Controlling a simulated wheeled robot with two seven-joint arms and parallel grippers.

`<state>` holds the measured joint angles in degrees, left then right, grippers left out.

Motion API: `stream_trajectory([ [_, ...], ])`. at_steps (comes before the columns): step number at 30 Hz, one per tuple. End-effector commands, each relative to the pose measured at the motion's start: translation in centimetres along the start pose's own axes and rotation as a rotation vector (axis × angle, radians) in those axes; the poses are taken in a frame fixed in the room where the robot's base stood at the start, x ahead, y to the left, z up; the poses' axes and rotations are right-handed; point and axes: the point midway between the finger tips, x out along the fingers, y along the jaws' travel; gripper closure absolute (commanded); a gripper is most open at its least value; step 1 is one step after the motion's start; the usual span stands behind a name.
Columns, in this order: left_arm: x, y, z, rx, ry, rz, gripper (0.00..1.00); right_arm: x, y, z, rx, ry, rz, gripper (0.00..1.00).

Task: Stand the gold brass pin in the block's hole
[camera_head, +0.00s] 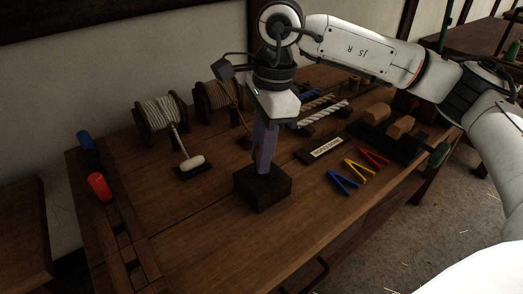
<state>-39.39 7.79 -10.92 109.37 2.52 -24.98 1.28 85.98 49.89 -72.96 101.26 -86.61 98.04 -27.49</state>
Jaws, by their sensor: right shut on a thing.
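My right gripper (264,168) points straight down over the dark square block (264,197) in the middle of the bench. Its bluish-purple finger reaches down to the block's top. The gripper is shut, and what it holds is almost wholly hidden between the fingers. No gold brass pin shows clearly elsewhere on the bench. The block's hole is hidden behind the fingertips, so I cannot tell whether anything is in it. My left gripper is not in view.
A red cylinder (99,187) and a blue one (85,140) are at the bench's left. Blue, yellow and red V-shaped tools (359,170) and a name plate (327,148) lie right. The front bench top is clear.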

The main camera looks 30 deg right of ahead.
Motion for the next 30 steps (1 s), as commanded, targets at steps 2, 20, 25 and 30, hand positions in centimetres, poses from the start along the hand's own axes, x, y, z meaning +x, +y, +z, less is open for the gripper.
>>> stream_trajectory([
  [2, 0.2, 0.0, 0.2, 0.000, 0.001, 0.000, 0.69, 0.3, 0.0, 0.0, 0.000, -0.001, -0.001, 1.00],
  [20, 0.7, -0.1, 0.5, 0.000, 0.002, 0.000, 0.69, 1.1, 0.0, -0.1, 0.000, -0.001, -0.002, 0.79],
  [25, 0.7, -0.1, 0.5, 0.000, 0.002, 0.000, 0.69, 1.1, 0.0, -0.1, 0.000, -0.001, -0.001, 0.58],
  [30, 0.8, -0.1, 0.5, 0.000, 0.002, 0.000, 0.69, 1.2, 0.0, -0.1, 0.000, 0.000, 0.001, 0.58],
])
